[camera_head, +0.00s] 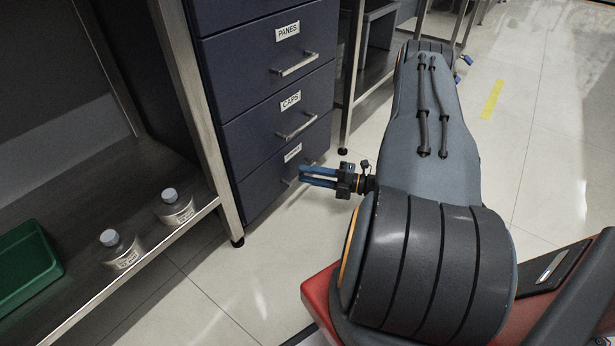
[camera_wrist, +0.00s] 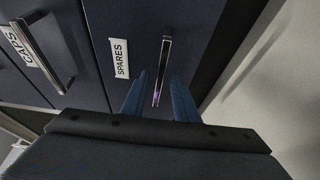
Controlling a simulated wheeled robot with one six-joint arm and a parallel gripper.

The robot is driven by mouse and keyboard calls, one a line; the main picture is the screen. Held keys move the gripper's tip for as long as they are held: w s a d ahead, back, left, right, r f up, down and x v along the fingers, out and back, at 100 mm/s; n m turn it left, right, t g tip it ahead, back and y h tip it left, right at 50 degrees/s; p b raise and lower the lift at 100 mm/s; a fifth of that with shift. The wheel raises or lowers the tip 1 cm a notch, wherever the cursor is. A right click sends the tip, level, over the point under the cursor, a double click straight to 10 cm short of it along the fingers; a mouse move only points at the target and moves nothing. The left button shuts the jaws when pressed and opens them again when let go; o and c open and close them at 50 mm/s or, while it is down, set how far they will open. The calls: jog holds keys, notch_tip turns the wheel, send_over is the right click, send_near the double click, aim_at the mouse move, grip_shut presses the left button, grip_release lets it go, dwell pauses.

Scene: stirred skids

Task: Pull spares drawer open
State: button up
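The spares drawer (camera_head: 262,191) is the lowest drawer of a dark blue cabinet, and its front looks flush with the drawers above. In the wrist view its white SPARES label (camera_wrist: 120,58) and its metal bar handle (camera_wrist: 163,70) show clearly. My gripper (camera_head: 303,177) is in front of this drawer in the head view and hides part of its handle. In the wrist view the two blue fingers of my gripper (camera_wrist: 158,92) are apart, one on each side of the handle's near end. I cannot tell whether either finger touches the handle.
The CAPS drawer (camera_head: 262,130) and PANES drawer (camera_head: 255,62) sit above. A bench with a lower shelf (camera_head: 90,250) stands at left, holding two bottles (camera_head: 175,208) and a green bin (camera_head: 25,272). The tiled floor (camera_head: 235,285) before the cabinet is clear.

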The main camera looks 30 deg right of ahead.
jog(key=shift+w, duration=0.1)
grip_shut()
jog(key=shift+a, duration=0.1)
dwell(1.3)
